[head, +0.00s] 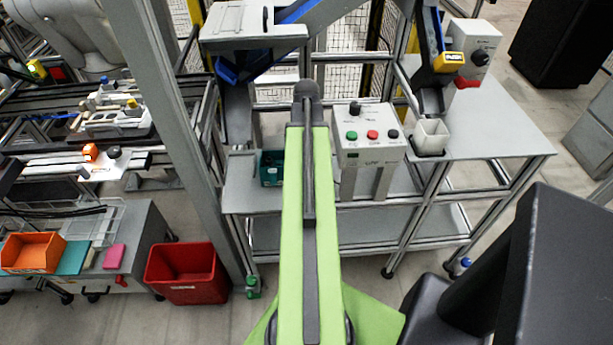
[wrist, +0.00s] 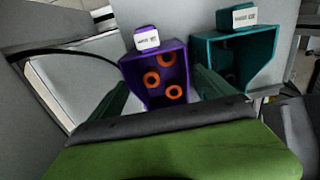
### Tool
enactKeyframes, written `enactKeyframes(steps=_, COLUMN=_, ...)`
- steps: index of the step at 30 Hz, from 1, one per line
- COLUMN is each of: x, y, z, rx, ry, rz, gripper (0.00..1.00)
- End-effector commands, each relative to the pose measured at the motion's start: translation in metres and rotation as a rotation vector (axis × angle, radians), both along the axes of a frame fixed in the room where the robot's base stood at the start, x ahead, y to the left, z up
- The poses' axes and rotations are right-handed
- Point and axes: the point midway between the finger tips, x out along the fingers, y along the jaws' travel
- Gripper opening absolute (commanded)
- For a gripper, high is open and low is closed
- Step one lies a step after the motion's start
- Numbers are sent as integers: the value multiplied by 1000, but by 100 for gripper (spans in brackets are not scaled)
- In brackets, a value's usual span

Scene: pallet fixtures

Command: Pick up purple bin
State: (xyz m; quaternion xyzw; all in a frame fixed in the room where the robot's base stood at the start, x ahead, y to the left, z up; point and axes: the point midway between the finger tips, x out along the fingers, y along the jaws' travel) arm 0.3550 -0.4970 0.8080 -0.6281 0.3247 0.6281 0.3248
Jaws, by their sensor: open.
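The purple bin (wrist: 178,70) sits on a grey surface in the wrist view, with a white label at its far end and three orange rings (wrist: 166,59) inside. My gripper (wrist: 160,80) is open, its two green fingers on either side of the bin's near part. I cannot tell whether the fingers touch the bin. In the head view I do not see the purple bin or the fingers; my green arm covers the middle of the table.
A teal bin (wrist: 245,55) stands close to the right of the purple bin in the wrist view. In the head view, a teal bin (head: 271,168) and a button box (head: 368,136) stand on the grey table (head: 500,115). A red crate (head: 188,272) is on the floor.

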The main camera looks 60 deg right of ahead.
Motion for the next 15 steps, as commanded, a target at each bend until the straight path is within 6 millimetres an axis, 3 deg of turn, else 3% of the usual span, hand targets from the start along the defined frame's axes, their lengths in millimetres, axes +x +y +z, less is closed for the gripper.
enactKeyframes(steps=5, x=0, y=0, z=-6, rx=0, ry=0, rz=1, gripper=93)
enactKeyframes(steps=12, x=-2, y=1, z=-47, rx=0, ry=0, rz=1, gripper=93)
enactKeyframes(steps=15, x=-2, y=1, z=-54, rx=0, ry=0, rz=1, gripper=93)
